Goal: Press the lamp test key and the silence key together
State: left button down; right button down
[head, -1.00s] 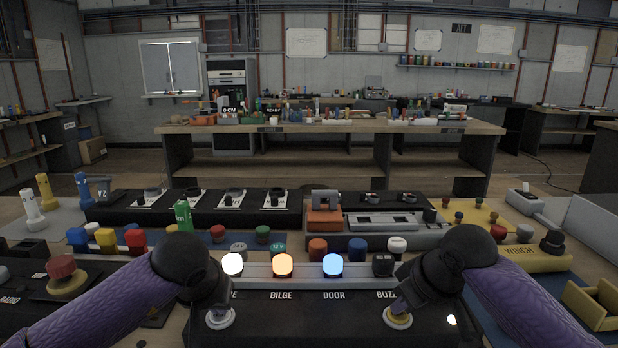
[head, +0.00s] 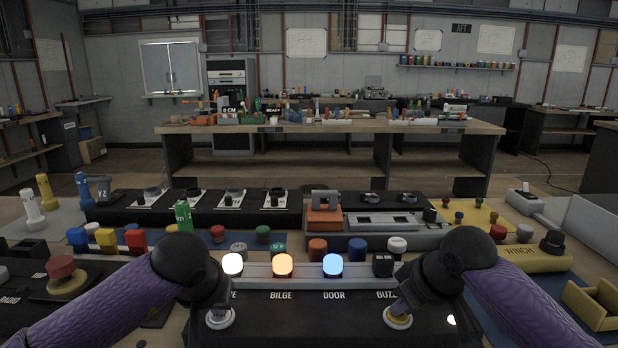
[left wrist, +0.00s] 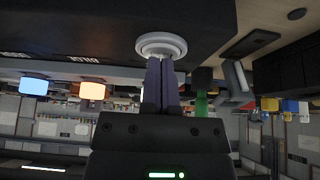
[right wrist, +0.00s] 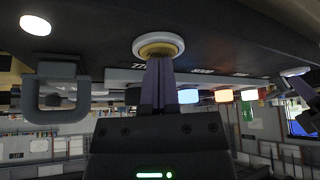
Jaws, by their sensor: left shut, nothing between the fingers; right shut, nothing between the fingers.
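Two round keys sit on the sloped black panel (head: 310,318). The left key (head: 220,321) is white-grey, and it also shows in the left wrist view (left wrist: 150,47). The right key (head: 396,320) has a pale rim and a yellow ring, also seen in the right wrist view (right wrist: 145,47). Their names are not readable. My left gripper (head: 219,312) is shut and empty, its fingertips at the left key's face. My right gripper (head: 401,311) is shut and empty, its fingertips at the right key's face. I cannot tell how far either key is pressed.
White (head: 232,264), orange (head: 282,265) and blue (head: 333,265) lamps glow behind the keys; the buzzer block (head: 383,265) is dark. A small white light (head: 451,320) glows right of the right key. A grey handle (right wrist: 58,92) stands near my right gripper.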

jog(key=shift+r, duration=3.25)
notch_tip(320, 180, up, 11)
send_over(401, 316)
jog(key=s+d, duration=0.3)
jog(key=s, duration=0.2)
jog(key=shift+a+f, duration=0.1)
jog(key=shift+f, duration=0.15)
